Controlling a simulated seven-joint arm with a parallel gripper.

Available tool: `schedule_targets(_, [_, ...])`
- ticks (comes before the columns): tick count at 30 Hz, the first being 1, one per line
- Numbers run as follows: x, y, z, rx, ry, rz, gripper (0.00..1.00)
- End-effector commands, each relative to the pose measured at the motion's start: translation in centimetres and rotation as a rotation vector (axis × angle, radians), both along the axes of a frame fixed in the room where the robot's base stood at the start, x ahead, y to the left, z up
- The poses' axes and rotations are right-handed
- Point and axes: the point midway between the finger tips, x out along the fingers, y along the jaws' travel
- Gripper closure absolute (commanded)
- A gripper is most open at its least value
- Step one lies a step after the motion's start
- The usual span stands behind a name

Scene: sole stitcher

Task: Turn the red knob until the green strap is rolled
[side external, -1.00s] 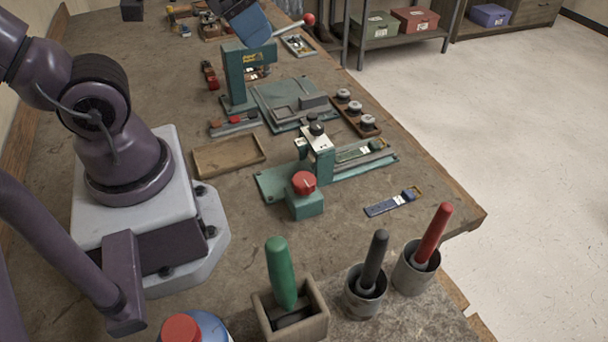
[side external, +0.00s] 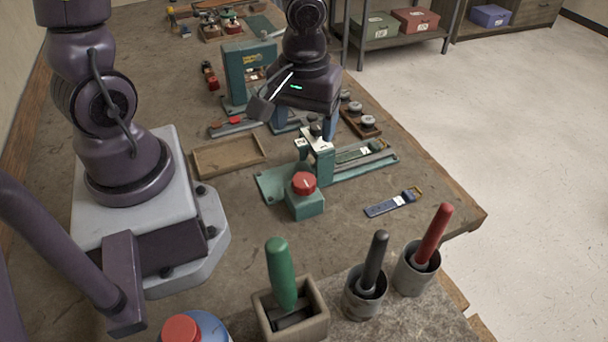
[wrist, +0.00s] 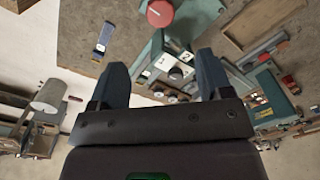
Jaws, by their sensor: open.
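The red knob (side external: 304,183) sits on a small green block at the near end of the green strap fixture (side external: 272,185). It also shows at the top of the wrist view (wrist: 160,13). The green strap (side external: 350,154) appears to lie flat along the fixture's right arm, with a metal buckle at its far end; part of it is behind the post.
A blue strap (side external: 393,202) lies right of the fixture. A shallow wooden tray (side external: 229,156) is to the left. A green press (side external: 246,62) stands behind, near my gripper. Cups holding black (side external: 375,258) and red (side external: 433,234) handles stand in front. Bare table surrounds the knob's left and front.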

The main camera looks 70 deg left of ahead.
Motion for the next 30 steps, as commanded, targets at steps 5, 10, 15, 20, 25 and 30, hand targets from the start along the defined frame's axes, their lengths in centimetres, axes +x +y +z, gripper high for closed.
schedule_targets(5, [-0.2, -0.1, -2.3, -0.003, 0.008, -0.005, 0.28])
schedule_targets(10, [-0.2, -0.2, -5.6, -0.003, 0.010, -0.007, 0.28])
schedule_targets(15, [-0.2, -0.1, -8.9, -0.001, 0.008, -0.007, 0.28])
schedule_targets(20, [-0.1, -0.1, -11.1, -0.001, 0.004, -0.006, 0.28])
schedule_targets(25, [-0.1, 0.0, -12.3, -0.001, 0.004, -0.003, 0.28])
schedule_targets(30, [-0.1, 0.0, -12.6, -0.001, 0.001, -0.004, 0.28])
